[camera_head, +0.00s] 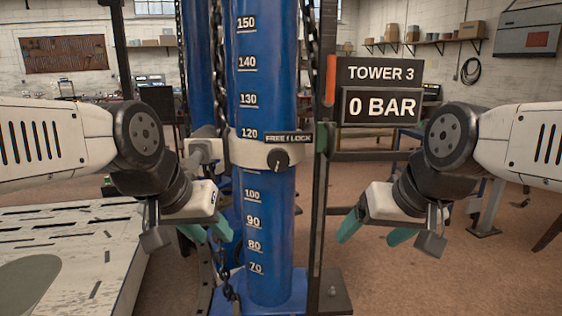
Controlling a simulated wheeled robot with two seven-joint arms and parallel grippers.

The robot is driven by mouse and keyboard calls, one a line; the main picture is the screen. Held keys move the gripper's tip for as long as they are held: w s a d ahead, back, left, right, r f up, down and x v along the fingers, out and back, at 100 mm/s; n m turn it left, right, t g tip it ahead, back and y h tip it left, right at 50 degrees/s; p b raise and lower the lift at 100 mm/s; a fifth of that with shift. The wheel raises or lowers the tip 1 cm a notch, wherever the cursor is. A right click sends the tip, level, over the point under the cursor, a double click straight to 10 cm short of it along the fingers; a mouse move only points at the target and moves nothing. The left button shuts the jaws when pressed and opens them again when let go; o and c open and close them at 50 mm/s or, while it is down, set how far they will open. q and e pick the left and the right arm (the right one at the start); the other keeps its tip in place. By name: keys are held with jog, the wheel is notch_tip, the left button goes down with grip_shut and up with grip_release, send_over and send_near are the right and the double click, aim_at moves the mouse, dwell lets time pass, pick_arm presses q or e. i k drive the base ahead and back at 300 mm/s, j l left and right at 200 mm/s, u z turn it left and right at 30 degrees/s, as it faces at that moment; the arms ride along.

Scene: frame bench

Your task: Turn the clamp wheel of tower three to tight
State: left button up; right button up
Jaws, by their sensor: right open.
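Tower 3 is a blue column (265,215) with a white number scale, standing upright at the centre. A pale collar (245,153) rings it near the 110 to 120 marks. A dark round knob (278,160) sits on the collar's front, under a label reading FREE / LOCK. I cannot tell whether this knob is the clamp wheel; no mark reading tight shows. My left gripper (213,238) is left of the column, below collar height, its teal fingers apart and nothing seen between them. My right gripper (370,240) is open and empty, right of the column and lower than the knob.
A sign (380,92) reads TOWER 3, 0 BAR. A dark upright post (320,215) stands right of the column. A chain (219,90) hangs at its left. A pale slotted table (80,225) is at lower left. Floor at right is mostly clear.

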aim_at(277, 159)
jog(key=k+l+u, duration=0.2)
jog(key=u, duration=0.15)
jog(key=k+l+u, duration=0.2)
jog(key=l+u, duration=0.15)
jog(key=k+l+u, duration=0.2)
jog(key=u, duration=0.15)
